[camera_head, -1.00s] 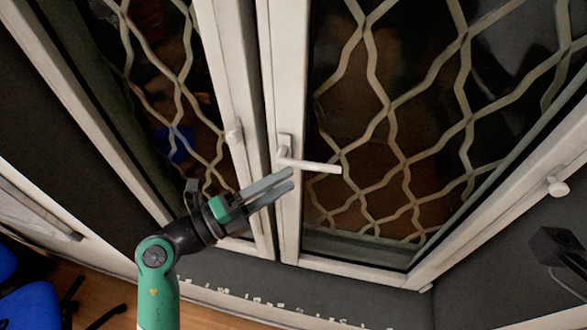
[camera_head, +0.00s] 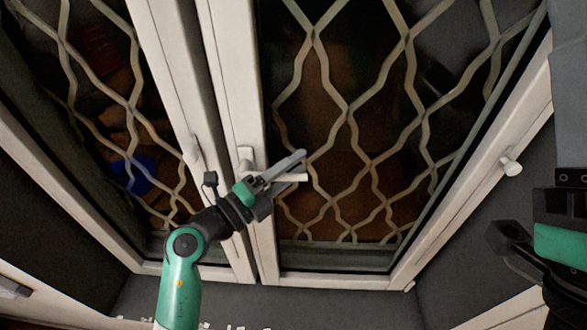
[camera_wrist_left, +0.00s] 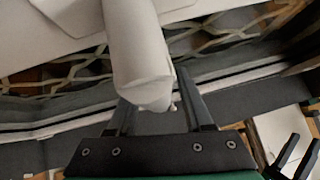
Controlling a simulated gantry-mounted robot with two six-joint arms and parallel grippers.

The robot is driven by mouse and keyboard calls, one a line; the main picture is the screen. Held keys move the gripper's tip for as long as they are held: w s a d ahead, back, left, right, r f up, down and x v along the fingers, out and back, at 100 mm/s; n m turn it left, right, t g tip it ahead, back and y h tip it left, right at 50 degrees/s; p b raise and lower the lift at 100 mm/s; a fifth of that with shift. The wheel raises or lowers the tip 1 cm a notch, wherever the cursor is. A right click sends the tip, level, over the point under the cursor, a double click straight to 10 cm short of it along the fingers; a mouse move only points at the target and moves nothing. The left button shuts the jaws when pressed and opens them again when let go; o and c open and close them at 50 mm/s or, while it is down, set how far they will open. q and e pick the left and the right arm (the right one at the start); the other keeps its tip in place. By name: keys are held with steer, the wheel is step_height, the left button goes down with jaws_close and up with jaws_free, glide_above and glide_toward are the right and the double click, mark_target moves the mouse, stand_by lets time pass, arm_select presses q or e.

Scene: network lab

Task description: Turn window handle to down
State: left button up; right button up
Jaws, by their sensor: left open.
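The white window handle (camera_head: 246,158) sits on the inner frame of the right window sash. Its lever points right, roughly level. My left gripper (camera_head: 284,172) is open around the lever, and its grey fingers partly cover it in the head view. In the left wrist view the handle's lever (camera_wrist_left: 138,60) comes down from the top into the space between the open fingers (camera_wrist_left: 160,115). Contact with either finger is unclear. My right gripper (camera_head: 568,110) shows only in part at the right edge, away from the handle; its opening is hidden.
A white diamond lattice (camera_head: 350,115) covers the dark panes. A small white knob (camera_head: 511,166) is on the right frame. The left sash frame (camera_head: 172,80) stands close beside the handle. The area between the handle and the right frame is clear in front of the lattice.

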arm_select(q)
steer(key=shift+c, duration=0.3)
jaws_close()
stand_by(1.2)
